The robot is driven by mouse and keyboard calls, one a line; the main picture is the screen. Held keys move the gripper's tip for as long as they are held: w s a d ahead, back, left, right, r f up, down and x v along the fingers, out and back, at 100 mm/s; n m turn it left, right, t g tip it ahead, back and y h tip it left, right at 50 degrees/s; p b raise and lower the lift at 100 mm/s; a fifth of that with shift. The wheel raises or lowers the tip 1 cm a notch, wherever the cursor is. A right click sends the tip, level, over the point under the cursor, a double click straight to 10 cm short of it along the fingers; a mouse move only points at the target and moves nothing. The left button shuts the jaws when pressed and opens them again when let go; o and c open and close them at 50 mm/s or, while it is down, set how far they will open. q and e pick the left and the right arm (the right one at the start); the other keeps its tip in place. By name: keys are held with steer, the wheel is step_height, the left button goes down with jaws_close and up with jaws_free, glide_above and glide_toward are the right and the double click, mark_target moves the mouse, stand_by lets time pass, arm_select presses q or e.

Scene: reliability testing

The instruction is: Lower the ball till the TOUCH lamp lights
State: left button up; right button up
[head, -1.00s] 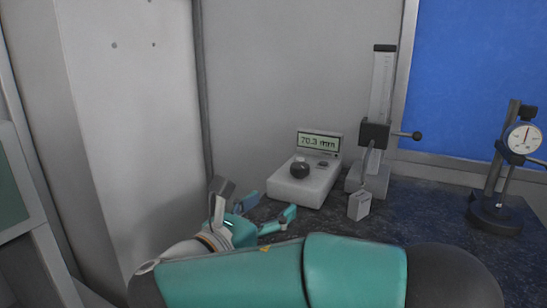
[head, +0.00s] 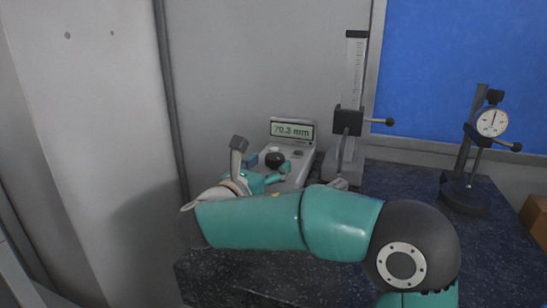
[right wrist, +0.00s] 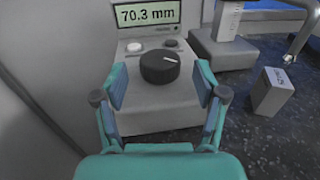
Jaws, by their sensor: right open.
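A grey control box (head: 302,178) has a display (head: 292,130) reading 70.3 mm and a black knob (head: 275,159). In the right wrist view the knob (right wrist: 160,68) has a white pointer line, with a pale round part (right wrist: 134,46) and a darker one (right wrist: 170,43) behind it; neither is clearly lit. A small shiny tip, perhaps the ball (right wrist: 288,58), hangs at the end of a rod at right, above a small labelled grey block (right wrist: 273,92). My right gripper (head: 267,164) is open, its fingers either side of the knob with gaps. My left gripper is out of view.
A height gauge (head: 351,90) with a black slider and side handle stands right of the box. A dial gauge on a stand (head: 464,196) is farther right. A wall panel closes the left side. Dark speckled table (head: 400,185) is free between the gauges.

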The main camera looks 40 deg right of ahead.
mark_target(271, 163)
steer(key=shift+x, duration=1.8)
